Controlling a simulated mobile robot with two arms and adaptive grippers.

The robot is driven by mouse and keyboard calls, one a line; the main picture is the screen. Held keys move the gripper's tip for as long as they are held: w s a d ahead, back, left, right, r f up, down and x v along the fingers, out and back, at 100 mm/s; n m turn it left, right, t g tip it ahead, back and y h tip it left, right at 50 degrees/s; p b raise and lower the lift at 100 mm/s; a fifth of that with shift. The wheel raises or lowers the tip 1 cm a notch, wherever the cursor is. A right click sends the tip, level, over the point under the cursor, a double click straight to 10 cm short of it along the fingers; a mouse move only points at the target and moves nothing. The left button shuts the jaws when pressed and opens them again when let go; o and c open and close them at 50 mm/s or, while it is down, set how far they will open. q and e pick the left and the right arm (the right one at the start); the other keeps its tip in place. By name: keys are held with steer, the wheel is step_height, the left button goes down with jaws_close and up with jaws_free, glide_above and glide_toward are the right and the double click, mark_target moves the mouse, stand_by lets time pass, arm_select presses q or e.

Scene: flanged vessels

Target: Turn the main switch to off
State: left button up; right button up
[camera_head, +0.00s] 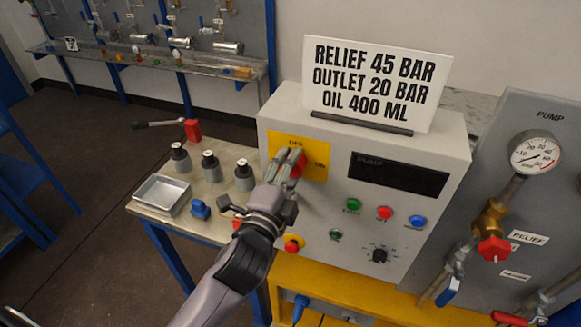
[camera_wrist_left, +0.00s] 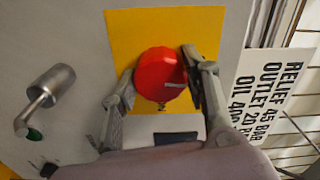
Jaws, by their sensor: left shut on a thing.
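The main switch is a red round knob (camera_wrist_left: 160,74) with a pale pointer line, on a yellow plate (camera_wrist_left: 125,30). In the head view the yellow plate (camera_head: 318,160) is at the upper left of the control box front, with OFF marked at its top and ON at its right. My left gripper (camera_head: 291,160) is at the knob, which is mostly hidden behind the fingers there. In the left wrist view my left gripper (camera_wrist_left: 157,78) has a finger on each side of the knob and is shut on it. My right gripper does not show.
The control box (camera_head: 270,127) carries a dark display (camera_head: 398,174), several buttons, a black selector (camera_head: 379,255) and a sign (camera_head: 378,83) on top. A side table with dark-capped bottles (camera_head: 210,165) and a metal tray (camera_head: 161,195) stands left. A gauge panel (camera_head: 515,120) stands right.

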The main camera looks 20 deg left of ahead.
arm_select(q)
steer(key=shift+n, duration=0.8)
steer(key=o, duration=1.2)
steer(key=shift+c, duration=0.2)
steer(key=s, duration=0.7)
steer(key=shift+s, duration=0.25)
steer(key=shift+a+f, duration=0.1)
steer(key=shift+a, duration=0.05)
